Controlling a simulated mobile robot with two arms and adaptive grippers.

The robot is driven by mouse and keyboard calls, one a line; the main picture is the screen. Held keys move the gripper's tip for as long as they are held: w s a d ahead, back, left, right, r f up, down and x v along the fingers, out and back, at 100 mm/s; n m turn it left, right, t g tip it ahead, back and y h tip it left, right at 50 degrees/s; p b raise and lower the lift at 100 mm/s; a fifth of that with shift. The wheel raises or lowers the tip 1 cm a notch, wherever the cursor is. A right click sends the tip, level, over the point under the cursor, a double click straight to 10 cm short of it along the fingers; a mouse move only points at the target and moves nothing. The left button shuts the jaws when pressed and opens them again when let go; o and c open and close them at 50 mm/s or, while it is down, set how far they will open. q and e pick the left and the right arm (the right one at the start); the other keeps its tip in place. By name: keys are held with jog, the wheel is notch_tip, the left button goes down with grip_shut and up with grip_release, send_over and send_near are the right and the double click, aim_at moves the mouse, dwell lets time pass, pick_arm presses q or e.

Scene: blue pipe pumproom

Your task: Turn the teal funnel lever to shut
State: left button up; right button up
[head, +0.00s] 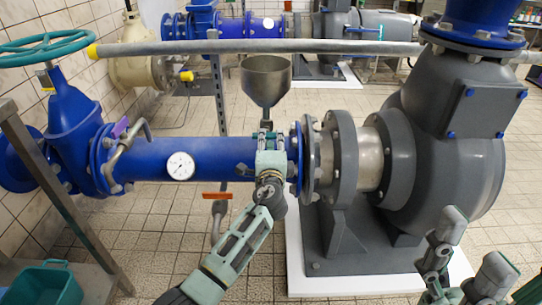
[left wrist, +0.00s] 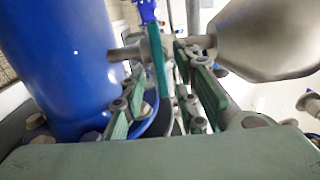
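The grey funnel (head: 266,80) stands above the blue pipe, near its flanged right end. In the left wrist view the funnel (left wrist: 268,38) fills the upper right, and the teal lever (left wrist: 159,62) stands as a narrow upright plate beside its metal valve stem. My left gripper (head: 266,140) is at the valve below the funnel, hiding most of the lever in the head view. In the left wrist view the left gripper (left wrist: 160,100) has its fingers apart, with the lever between them; contact is unclear. My right gripper (head: 472,248) is at the lower right, fingers apart and empty.
The blue pipe (head: 205,157) with a round gauge (head: 180,166) runs behind my left arm. A grey pump (head: 440,150) stands at right. A horizontal grey rail (head: 330,46) crosses behind the funnel. A teal handwheel (head: 45,48) is at upper left, a green crate (head: 45,284) at lower left.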

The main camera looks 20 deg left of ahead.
pick_arm(q)
jog(key=v, duration=0.9)
